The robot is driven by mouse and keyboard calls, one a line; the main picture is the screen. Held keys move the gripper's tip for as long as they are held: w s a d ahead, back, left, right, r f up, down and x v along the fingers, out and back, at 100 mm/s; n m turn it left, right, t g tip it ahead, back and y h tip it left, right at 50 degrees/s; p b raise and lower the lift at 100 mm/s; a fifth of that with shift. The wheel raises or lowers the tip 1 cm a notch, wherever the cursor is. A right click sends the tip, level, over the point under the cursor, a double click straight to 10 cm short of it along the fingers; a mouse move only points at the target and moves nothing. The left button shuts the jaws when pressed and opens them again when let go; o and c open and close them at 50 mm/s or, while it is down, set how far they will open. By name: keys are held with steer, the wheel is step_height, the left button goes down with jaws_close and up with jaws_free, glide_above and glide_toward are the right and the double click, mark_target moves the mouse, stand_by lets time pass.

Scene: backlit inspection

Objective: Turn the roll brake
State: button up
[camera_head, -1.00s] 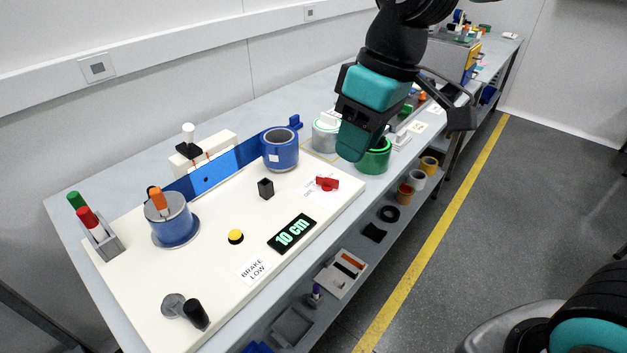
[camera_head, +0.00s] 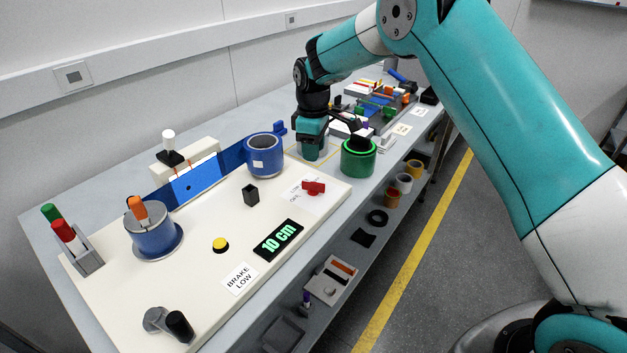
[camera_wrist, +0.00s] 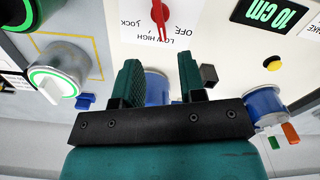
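The brake dial is a red knob (camera_head: 314,188) on a white label at the right end of the cream board (camera_head: 205,290). In the wrist view the red knob (camera_wrist: 160,14) is at the top edge, partly cut off. Its label reads OFF, LOW, HIGH and LOCK, and its thin tip points toward LOW and HIGH. A board card (camera_head: 240,279) reads BRAKE LOW. My gripper (camera_head: 312,150) is beyond the knob, by the grey cylinder. In the wrist view my gripper (camera_wrist: 160,82) is open with nothing held; a blue roll (camera_wrist: 157,90) shows beyond the gap.
A blue roll (camera_head: 264,156) and black post (camera_head: 251,194) stand left of the knob. The display (camera_head: 278,240) reads 10 cm. A yellow button (camera_head: 220,245) sits mid-board. Space directly above the knob is clear.

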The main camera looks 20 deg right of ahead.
mark_target(313, 182)
step_height(313, 182, down, 11)
steer(key=shift+r+p, duration=0.1)
steer(key=shift+p, duration=1)
jaws_close()
